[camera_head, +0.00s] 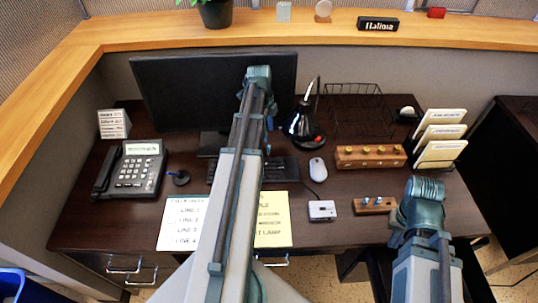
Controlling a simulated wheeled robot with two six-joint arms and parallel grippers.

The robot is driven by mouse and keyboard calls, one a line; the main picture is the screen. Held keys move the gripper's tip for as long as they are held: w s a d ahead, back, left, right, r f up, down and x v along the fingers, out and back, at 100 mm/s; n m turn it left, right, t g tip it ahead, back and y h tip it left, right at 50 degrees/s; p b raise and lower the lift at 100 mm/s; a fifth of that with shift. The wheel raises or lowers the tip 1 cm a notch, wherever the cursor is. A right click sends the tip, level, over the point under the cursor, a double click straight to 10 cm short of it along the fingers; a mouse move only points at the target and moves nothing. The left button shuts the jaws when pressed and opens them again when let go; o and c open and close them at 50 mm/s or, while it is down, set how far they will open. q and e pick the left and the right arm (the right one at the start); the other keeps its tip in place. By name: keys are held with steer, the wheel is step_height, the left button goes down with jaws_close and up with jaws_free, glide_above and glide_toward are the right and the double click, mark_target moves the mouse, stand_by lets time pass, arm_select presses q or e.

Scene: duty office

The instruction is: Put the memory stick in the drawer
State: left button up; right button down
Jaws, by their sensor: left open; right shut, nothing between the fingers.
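I cannot pick out the memory stick for certain. A small wooden block (374,209) on the right front of the desk holds small blue-topped pieces, too small to identify. Drawer fronts with metal handles show below the desk's front edge, one handle at the left (125,266) and one in the middle (273,262). The drawers look shut, though my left arm hides part of the middle. My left arm reaches up the middle over the desk, and my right arm stands at the lower right. I see no fingertips of either gripper.
A monitor (165,88), telephone (137,172), black lamp (303,125), mouse (317,169) and small white box (322,210) stand on the desk. A wooden rack (370,157) and paper holder (443,130) are at right. White (187,224) and yellow (272,222) sheets lie at the front.

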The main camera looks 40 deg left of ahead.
mark_target(269, 146)
arm_select(q)
steer(key=shift+w+d+f+b, duration=0.1)
steer(key=shift+d+f+b, duration=0.1)
steer(key=shift+f+b, duration=1.45)
steer(key=shift+f, duration=0.3)
step_height(269, 146, down, 5)
steer(key=b, duration=0.4)
steer(key=shift+a+f+b, duration=0.1)
steer(key=shift+f+b, duration=0.05)
steer(key=shift+b, duration=0.25)
jaws_close()
